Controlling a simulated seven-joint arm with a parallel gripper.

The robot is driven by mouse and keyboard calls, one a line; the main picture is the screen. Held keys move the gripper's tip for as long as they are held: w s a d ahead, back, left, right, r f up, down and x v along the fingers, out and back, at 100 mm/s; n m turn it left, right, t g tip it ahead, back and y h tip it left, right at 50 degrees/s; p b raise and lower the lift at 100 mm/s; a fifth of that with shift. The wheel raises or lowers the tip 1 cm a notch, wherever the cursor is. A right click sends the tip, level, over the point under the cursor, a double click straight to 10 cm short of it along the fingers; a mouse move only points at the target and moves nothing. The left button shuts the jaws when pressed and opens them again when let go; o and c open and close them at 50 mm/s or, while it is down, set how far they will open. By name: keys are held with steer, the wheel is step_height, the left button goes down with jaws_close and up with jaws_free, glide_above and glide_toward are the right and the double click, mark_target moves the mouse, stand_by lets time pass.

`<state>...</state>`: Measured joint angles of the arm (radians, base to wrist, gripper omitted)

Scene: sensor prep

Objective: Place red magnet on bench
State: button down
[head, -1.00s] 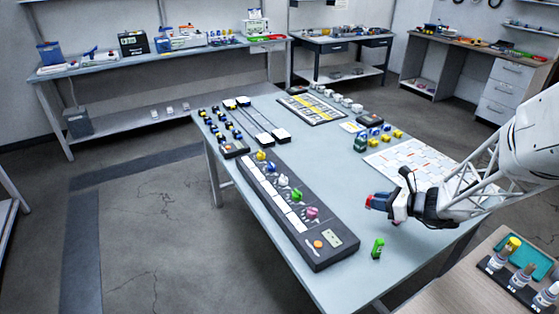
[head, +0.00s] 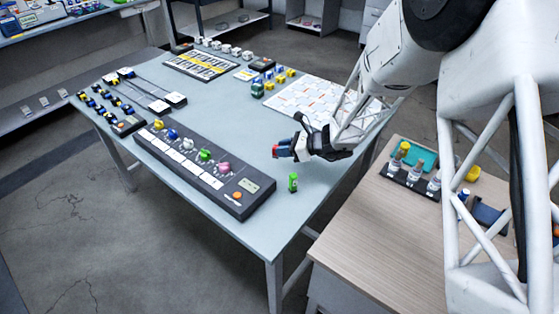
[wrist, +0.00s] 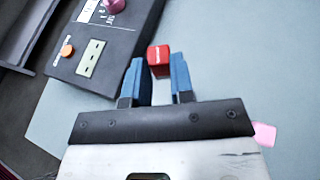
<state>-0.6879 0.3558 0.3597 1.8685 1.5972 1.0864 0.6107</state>
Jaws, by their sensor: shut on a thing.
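My gripper (head: 281,150) is over the near right part of the grey-blue bench (head: 245,120). Its blue fingers show in the wrist view (wrist: 158,80), shut on the red magnet (wrist: 158,56), a small red block at the fingertips. The red magnet shows only as a small red patch in the head view (head: 275,151). It seems to be above the bench top, but I cannot tell how high. Bare bench surface (wrist: 235,60) lies around it in the wrist view.
A dark panel (head: 235,207) with coloured knobs lies left of my gripper. A green item (head: 293,183) stands nearer the bench's front edge. A pink block (wrist: 264,133) shows beside my gripper. A white gridded sheet (head: 312,98) lies behind. A wooden side table (head: 370,225) with bottles stands right.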

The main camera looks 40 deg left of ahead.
steer(key=shift+f, duration=1.35)
steer(key=shift+f, duration=0.1)
steer(key=shift+f, duration=1.8)
steer(key=shift+f, duration=0.1)
steer(key=c, duration=1)
jaws_free()
steer(key=v, duration=1.2)
